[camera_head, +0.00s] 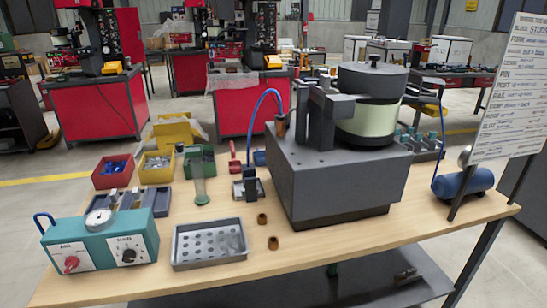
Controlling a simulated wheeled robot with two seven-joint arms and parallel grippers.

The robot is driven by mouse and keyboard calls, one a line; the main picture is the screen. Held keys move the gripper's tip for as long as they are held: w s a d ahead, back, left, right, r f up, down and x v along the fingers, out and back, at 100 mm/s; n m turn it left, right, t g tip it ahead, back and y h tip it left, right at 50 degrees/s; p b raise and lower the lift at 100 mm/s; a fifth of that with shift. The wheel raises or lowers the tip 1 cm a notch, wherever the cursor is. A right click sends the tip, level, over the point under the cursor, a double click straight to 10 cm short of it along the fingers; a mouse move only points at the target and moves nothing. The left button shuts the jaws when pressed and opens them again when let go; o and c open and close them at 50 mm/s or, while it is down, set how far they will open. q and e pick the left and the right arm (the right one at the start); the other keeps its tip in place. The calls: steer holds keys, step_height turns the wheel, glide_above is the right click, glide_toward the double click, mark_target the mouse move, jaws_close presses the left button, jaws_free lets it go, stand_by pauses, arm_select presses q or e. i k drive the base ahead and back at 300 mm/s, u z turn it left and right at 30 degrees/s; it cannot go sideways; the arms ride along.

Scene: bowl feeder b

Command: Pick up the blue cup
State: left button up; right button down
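No thing in view is clearly a blue cup. A small blue object (259,158) stands on the workbench left of the big grey feeder base, partly hidden behind a small dark fixture; it is too small to tell whether it is a cup. A larger blue cylinder (464,182) lies on its side at the right end of the bench, with a blue hose rising from it. Neither of my grippers shows in the view.
The grey bowl feeder (338,178) fills the bench's middle right. A teal control box (101,248), a perforated grey tray (209,243), a red bin (113,172) and a yellow bin (156,168) stand left. Two small brown rings (262,219) lie by the tray.

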mark_target(259, 156)
steer(key=z, duration=1.45)
steer(key=k, duration=0.45)
steer(key=u, duration=3.45)
steer(key=i, duration=3.8)
steer(key=z, duration=2.15)
steer(key=i, duration=1.65)
